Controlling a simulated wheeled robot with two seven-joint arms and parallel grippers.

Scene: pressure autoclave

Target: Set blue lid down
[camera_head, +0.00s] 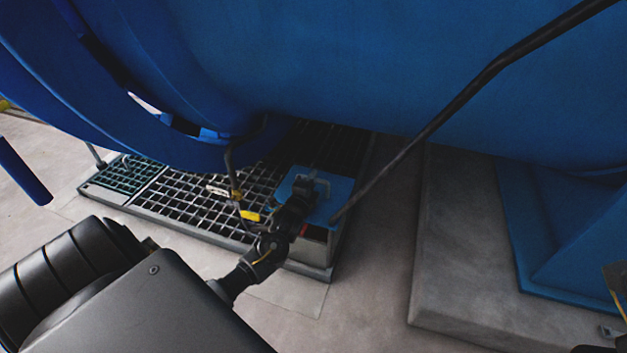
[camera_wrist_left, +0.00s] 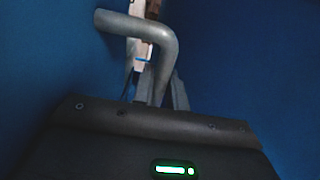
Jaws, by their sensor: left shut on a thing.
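The blue lid (camera_head: 342,192) is a flat blue plate with a grey bent handle (camera_head: 323,183). In the head view it lies over or just above a pale metal box (camera_head: 316,248) on the grating; I cannot tell whether they touch. My left gripper (camera_head: 304,186) reaches in from the lower left and is shut on the lid's handle, covering part of the lid. In the left wrist view the bent grey handle (camera_wrist_left: 163,42) rises between the fingers, with blue surface (camera_wrist_left: 240,70) around it. My right gripper is not clearly in view.
The large blue vessel (camera_head: 330,70) hangs low over the back. A black bar (camera_head: 440,115) slants down close to the lid's right side. A dark grating (camera_head: 195,195) lies left of the box, with a yellow-tagged valve (camera_head: 247,214). A concrete plinth (camera_head: 470,270) stands right.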

